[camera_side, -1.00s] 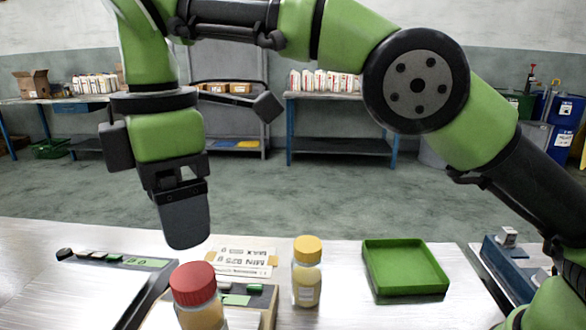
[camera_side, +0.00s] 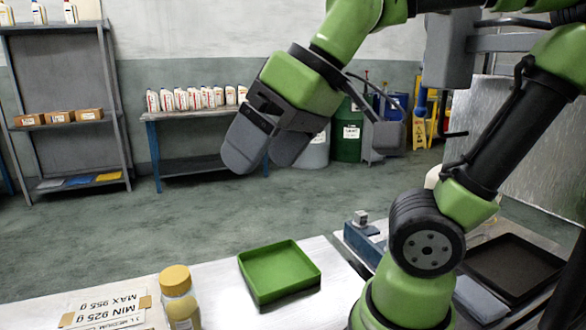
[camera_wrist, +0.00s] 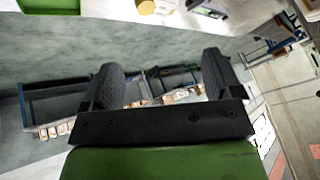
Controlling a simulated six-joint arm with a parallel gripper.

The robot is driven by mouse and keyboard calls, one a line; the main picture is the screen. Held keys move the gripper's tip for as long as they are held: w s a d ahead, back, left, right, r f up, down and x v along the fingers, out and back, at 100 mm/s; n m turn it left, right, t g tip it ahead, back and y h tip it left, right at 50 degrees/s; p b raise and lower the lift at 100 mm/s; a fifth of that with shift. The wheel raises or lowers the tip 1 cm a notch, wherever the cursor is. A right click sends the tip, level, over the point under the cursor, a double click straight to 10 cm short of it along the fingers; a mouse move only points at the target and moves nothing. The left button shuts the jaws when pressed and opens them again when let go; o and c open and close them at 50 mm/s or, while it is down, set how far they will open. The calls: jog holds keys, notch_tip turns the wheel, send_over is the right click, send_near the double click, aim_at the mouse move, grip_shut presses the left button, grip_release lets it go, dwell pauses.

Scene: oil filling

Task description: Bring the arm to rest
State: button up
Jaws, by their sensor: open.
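My gripper (camera_side: 268,143) is raised above and behind the workbench in the side view, tilted down to the left. Its two grey fingers are apart with nothing between them. The wrist view also shows the open, empty fingers (camera_wrist: 160,80), with the room behind them. My green arm is folded up at the right, with its base beside the bench. No object touches the gripper.
A green tray (camera_side: 308,288) and a yellow-capped bottle (camera_side: 182,305) stand on the bench (camera_side: 225,300). A label sheet (camera_side: 105,308) lies at the left. A black tray (camera_side: 512,262) is at the right. The air around the gripper is clear.

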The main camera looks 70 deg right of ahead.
jog(key=s+f+m, duration=0.1)
jog(key=s+d+f+m+t, duration=0.1)
jog(key=m, duration=0.1)
jog(key=shift+s+f, duration=0.3)
jog(key=shift+s, duration=0.1)
